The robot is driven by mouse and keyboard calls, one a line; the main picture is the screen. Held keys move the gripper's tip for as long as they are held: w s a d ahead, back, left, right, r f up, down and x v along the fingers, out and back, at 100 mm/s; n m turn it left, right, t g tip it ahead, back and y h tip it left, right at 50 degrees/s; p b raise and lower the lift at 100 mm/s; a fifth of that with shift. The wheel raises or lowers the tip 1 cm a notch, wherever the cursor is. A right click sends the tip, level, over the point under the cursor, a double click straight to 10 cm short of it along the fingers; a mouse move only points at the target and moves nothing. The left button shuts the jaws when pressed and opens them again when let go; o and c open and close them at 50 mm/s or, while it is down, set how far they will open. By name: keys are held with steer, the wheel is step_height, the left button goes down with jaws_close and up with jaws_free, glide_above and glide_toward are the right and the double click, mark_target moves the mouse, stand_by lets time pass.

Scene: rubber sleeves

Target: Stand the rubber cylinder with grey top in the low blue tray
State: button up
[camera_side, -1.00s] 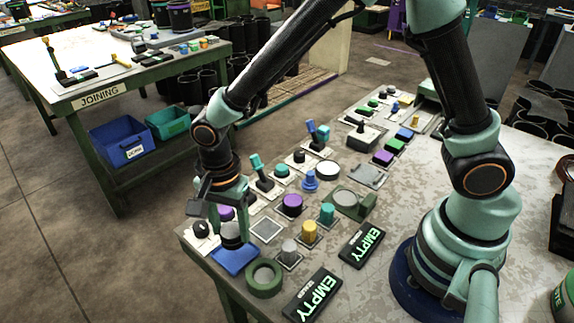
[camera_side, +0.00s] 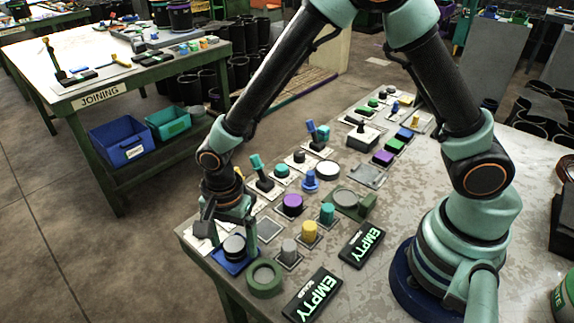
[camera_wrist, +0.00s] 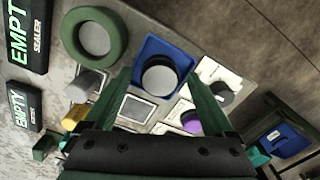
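The rubber cylinder (camera_side: 234,247) is dark with a grey top. It stands upright inside the low blue tray (camera_side: 222,262) at the table's near left corner. In the wrist view the cylinder (camera_wrist: 160,77) shows from above, with the blue tray's rim (camera_wrist: 150,45) around it. My gripper (camera_side: 231,232) is low over the tray, its fingers on either side of the cylinder. In the wrist view my gripper (camera_wrist: 161,76) looks open, with narrow gaps between the fingers and the cylinder. The cylinder's base is partly hidden.
A green ring (camera_side: 265,278) lies close to the tray. A grey peg (camera_side: 289,252), a yellow peg (camera_side: 309,231) and a purple knob (camera_wrist: 191,122) stand nearby. Two EMPTY signs (camera_side: 312,294) (camera_side: 361,245) lie nearer my base. The table edge is just beyond the tray.

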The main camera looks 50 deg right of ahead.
mark_target(233, 244)
step_height(233, 244, up, 11)
steer(key=s+d+r+n+t, duration=0.2)
steer(key=d+r+n, duration=0.4)
steer(key=d, duration=0.4)
steer(key=s+d+r+n+t, duration=0.3)
steer(key=d+r+n, duration=0.3)
steer(key=d, duration=0.4)
steer(key=shift+s+n+t, duration=0.3)
steer(key=shift+n, duration=0.4)
steer(key=shift+r, duration=0.1)
